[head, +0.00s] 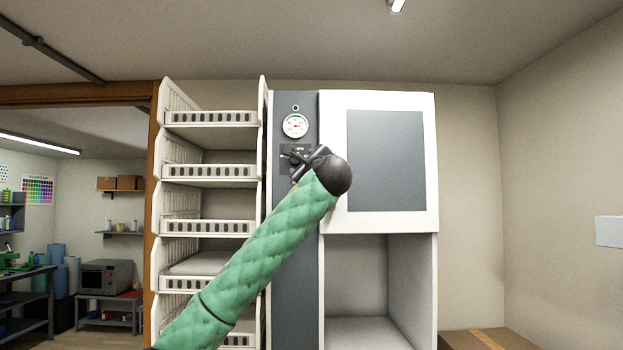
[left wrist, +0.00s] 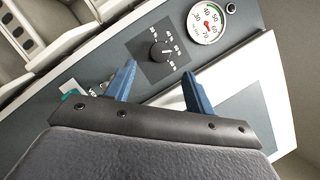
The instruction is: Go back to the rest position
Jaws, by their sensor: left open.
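My left arm, in green padding, reaches up from the lower left in the head view. Its left gripper (head: 300,164) is in front of the grey control panel (head: 296,220), mostly hidden behind the dark wrist end. In the left wrist view the left gripper (left wrist: 158,70) shows two blue fingers spread apart with nothing between them. A black dial knob (left wrist: 160,51) on a dark scale plate lies just beyond the fingertips, and no contact is visible. My right gripper is in neither view.
A round gauge (head: 295,125) sits above the dial. A white cabinet (head: 430,160) with a grey-windowed door and open bay stands right of the panel. A white rack (head: 210,117) with several shelves stands left. A cardboard box (head: 490,340) is at lower right.

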